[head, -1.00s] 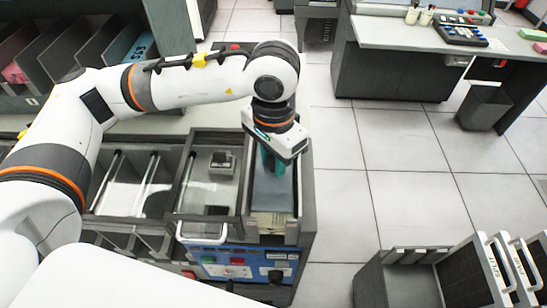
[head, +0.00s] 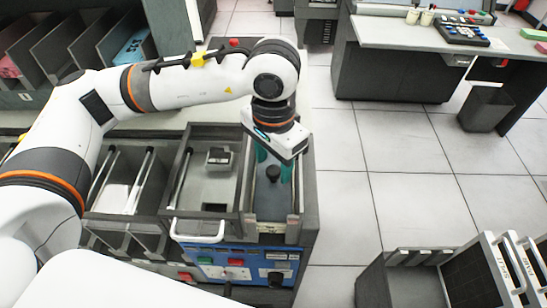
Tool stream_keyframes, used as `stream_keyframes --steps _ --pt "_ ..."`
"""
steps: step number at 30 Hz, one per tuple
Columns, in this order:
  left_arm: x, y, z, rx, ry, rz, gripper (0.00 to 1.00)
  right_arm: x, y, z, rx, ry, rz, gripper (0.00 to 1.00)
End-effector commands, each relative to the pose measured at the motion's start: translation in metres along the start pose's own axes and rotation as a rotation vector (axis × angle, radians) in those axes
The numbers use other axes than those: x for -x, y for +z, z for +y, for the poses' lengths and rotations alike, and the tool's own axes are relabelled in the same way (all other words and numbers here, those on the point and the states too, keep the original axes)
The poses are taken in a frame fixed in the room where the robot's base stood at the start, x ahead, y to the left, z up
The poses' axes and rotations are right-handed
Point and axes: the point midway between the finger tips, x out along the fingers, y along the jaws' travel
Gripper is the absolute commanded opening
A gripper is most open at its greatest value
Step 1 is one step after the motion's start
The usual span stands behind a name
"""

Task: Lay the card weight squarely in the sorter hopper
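The card weight (head: 273,199) is a dark grey plate with a black knob (head: 273,173). It lies flat in the sorter hopper (head: 247,190), the narrow bay at the right end of the machine, and looks roughly in line with the bay's walls. A thin pale strip at the hopper's front end shows in front of the plate. My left gripper (head: 273,168) is over the hopper with its teal fingers apart, one on each side of the knob. The knob shows clear between them. The far part of the plate is hidden under the gripper. My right gripper is not in view.
A glass-topped bay (head: 207,190) adjoins the hopper on the left. A blue control panel (head: 240,271) with buttons is below the front. A card rack (head: 400,275) stands at the lower right. The floor right of the machine is clear.

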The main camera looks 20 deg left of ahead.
Motion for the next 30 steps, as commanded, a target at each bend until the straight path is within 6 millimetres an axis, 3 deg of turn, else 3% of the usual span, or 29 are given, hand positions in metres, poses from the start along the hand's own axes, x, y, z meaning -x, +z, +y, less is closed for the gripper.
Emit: stream_keyframes --steps 6,10,24,30 --pt "0.000 0.000 0.000 0.000 0.000 0.002 0.52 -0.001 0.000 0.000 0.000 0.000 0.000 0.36" --pt "0.011 0.001 0.000 0.001 0.001 -0.002 0.52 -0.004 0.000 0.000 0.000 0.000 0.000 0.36" --pt "0.104 0.001 0.000 0.000 0.001 -0.003 0.52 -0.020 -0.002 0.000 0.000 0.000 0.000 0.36" --pt "0.119 0.000 0.000 0.000 0.000 0.000 0.52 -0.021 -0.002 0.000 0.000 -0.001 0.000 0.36"
